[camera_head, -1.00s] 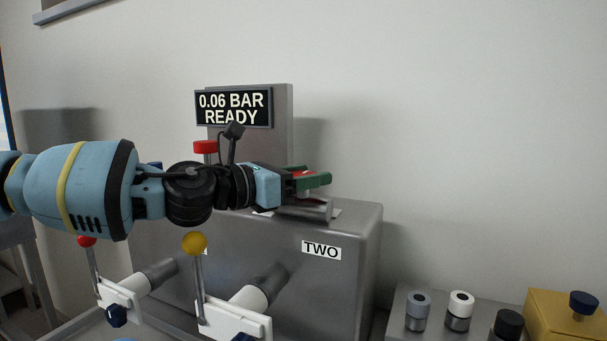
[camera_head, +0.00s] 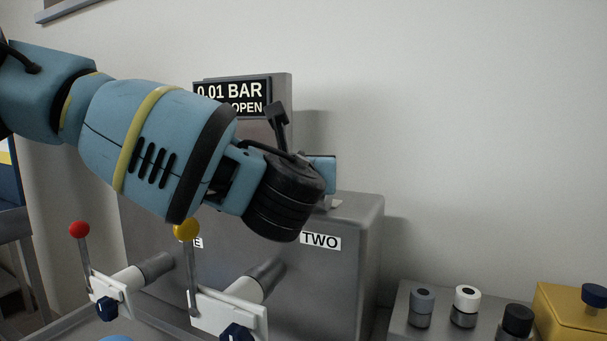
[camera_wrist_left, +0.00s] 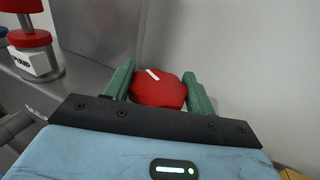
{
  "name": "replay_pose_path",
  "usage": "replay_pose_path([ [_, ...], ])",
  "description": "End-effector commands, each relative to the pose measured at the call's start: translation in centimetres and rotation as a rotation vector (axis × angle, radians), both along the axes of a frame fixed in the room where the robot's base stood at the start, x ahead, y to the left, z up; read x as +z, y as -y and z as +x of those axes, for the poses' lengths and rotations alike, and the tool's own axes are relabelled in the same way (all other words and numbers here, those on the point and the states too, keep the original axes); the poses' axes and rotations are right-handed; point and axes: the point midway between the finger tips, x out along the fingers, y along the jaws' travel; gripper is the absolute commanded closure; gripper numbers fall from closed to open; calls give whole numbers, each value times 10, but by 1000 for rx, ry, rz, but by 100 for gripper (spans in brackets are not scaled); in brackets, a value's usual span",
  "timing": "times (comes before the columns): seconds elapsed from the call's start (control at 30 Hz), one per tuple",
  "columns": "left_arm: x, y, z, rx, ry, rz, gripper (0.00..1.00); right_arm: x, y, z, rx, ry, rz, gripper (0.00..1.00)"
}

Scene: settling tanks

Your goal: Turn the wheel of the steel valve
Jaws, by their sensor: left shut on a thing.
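In the left wrist view a round red wheel (camera_wrist_left: 158,92) with a white mark sits between the green fingers of my left gripper (camera_wrist_left: 160,75), which is shut on it. In the head view my left forearm and black wrist joint hide the fingers and the wheel, over the top of the grey steel tank (camera_head: 345,275) near the "TWO" label. The steel body of the valve is not clearly visible. The display (camera_head: 232,96) reads "0.01 BAR" and "OPEN", its lower line partly covered. My right gripper is in no view.
A red-topped pump part (camera_wrist_left: 35,52) stands left of my gripper in the wrist view. Levers with a red ball (camera_head: 79,229) and a yellow ball (camera_head: 186,229) stand in front of the tank. Several capped knobs (camera_head: 465,300) and a yellow box (camera_head: 572,312) are at right.

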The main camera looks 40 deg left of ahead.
Motion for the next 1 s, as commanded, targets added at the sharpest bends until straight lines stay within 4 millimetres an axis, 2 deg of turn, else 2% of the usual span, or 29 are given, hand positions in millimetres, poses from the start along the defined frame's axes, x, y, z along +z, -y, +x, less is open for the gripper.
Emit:
replay_pose_path([
  [0.03,-6,1,2,41,-4,-3,68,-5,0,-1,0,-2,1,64],
  [0.5,-3,-1,1,364,-3,-3,68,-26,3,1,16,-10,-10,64],
  [1.0,1,-1,0,448,2,1,68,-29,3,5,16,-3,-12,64],
])
